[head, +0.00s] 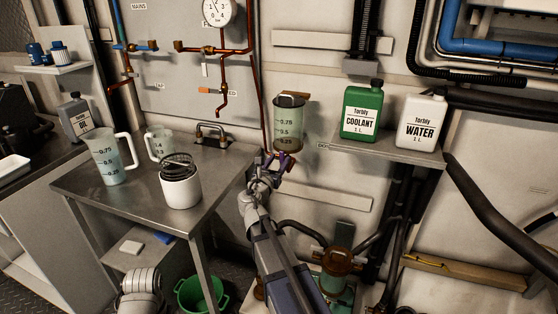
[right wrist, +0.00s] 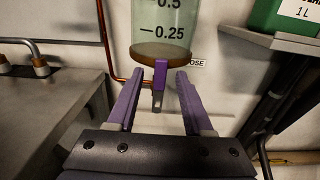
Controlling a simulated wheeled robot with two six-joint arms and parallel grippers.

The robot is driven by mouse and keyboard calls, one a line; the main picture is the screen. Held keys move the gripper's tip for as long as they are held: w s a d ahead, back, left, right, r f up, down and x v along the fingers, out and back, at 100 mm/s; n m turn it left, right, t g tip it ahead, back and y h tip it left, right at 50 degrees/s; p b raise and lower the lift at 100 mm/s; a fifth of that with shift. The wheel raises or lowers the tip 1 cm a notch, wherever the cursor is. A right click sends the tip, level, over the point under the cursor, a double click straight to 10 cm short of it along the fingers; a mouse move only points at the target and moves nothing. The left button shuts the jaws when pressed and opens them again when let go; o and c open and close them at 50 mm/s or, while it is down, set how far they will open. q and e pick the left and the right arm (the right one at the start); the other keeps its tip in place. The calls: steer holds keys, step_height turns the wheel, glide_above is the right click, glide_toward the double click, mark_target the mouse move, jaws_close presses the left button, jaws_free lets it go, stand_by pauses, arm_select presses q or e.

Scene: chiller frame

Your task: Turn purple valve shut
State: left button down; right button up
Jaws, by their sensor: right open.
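The purple valve (right wrist: 160,76) sits under the bottom cap of a clear graduated vessel (right wrist: 160,25) on the wall. Its purple part points straight down, with a small grey metal piece below. The vessel also shows in the head view (head: 289,125), with pale liquid. My right gripper (head: 276,163) is just below the vessel. In the right wrist view its two purple-tipped fingers are open, one on each side of the valve, with visible gaps. I cannot tell how far in depth the fingertips are from the valve. My left gripper is not in view.
A shelf (head: 395,153) at right holds a green coolant bottle (head: 362,112) and a white water bottle (head: 421,121). A metal table (head: 130,213) at left holds jugs (head: 107,157) and a white container (head: 181,189). A copper pipe (right wrist: 105,40) runs left of the vessel.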

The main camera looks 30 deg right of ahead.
steer(key=shift+w+d, duration=0.3)
steer(key=shift+d, duration=0.1)
jaws_close()
stand_by(1.3)
